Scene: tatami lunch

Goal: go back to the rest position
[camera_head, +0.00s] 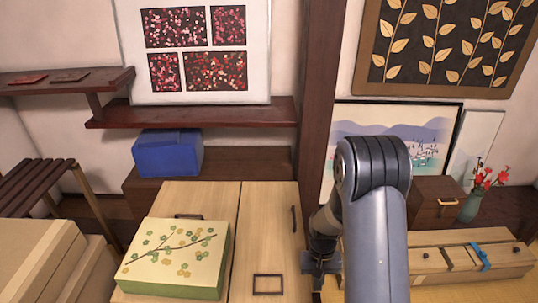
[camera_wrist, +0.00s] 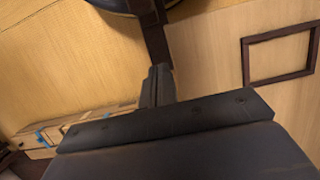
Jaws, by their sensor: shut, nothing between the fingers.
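My gripper (camera_head: 320,268) points down beside the right edge of the light wooden cabinet top (camera_head: 262,215) in the head view. In the wrist view my gripper (camera_wrist: 158,75) shows as dark fingers together, with nothing between them. My grey arm stands in front of the right part of the head view and hides part of the floor and wall behind it.
A floral box (camera_head: 175,257) sits on the cabinet top, left of a dark square frame (camera_head: 268,285), also in the wrist view (camera_wrist: 280,55). A blue box (camera_head: 168,153) stands behind. A long wooden chest (camera_head: 450,263), a red-flowered vase (camera_head: 470,207) and a dark post (camera_head: 322,90) are to the right.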

